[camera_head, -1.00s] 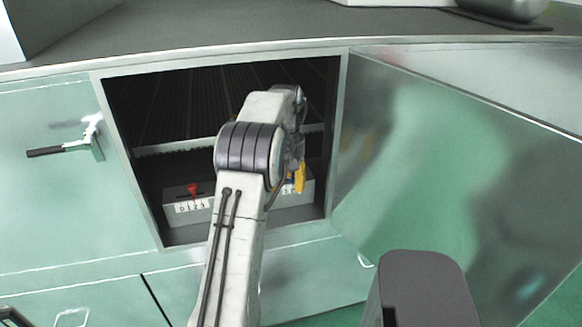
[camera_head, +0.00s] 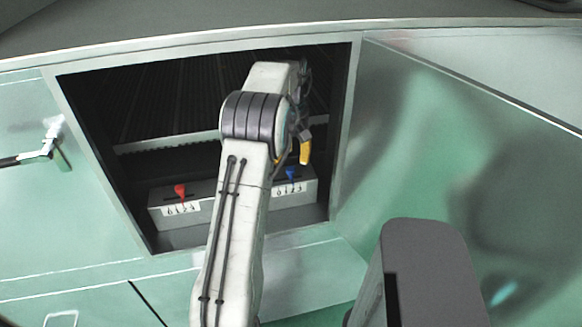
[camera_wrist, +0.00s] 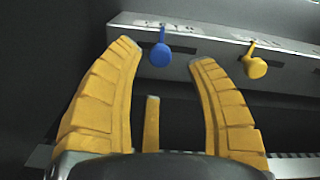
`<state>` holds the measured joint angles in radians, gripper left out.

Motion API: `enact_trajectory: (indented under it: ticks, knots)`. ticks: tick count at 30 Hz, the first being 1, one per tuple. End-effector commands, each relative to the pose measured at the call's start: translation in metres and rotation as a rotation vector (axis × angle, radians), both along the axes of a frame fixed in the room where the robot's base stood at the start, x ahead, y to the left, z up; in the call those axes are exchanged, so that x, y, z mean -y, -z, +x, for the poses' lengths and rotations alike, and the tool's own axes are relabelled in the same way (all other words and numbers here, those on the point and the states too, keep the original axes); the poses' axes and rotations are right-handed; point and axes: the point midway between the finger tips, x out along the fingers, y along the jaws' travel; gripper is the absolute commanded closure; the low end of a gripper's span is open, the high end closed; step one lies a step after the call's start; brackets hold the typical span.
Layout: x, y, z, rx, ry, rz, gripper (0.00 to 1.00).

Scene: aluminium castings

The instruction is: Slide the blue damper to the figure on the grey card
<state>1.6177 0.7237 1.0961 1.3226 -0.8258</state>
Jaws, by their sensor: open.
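The blue damper (camera_head: 291,174) is a small knob on a grey ledge (camera_head: 292,197) inside the open cabinet, above a white number scale (camera_head: 289,188). In the wrist view the blue damper (camera_wrist: 160,54) shows between and just beyond the fingertips, with no visible contact. My gripper (camera_wrist: 164,56) is open, with yellow fingers spread to either side of it. In the head view one yellow finger of my gripper (camera_head: 305,152) shows just above the blue damper; my arm hides the rest. I cannot make out a grey card.
A red damper (camera_head: 181,190) stands at the left of the ledge above its own scale. A yellow damper (camera_wrist: 255,67) is beside the blue one in the wrist view. The cabinet door (camera_head: 440,150) stands open at the right; the cabinet frame (camera_head: 100,165) bounds the opening.

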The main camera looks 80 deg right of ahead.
Motion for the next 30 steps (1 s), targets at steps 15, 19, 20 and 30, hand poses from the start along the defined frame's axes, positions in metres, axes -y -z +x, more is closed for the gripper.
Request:
enact_trajectory:
  ticks: [15,19,20,30]
  knots:
    - [0.0,0.049,0.0,0.0,0.001,0.001,0.49]
    - [0.0,0.051,0.0,0.0,0.001,0.0,0.49]
    - [0.0,0.051,0.0,0.0,0.001,0.0,0.49]
    - [0.0,0.051,0.0,0.0,0.001,0.0,0.59]
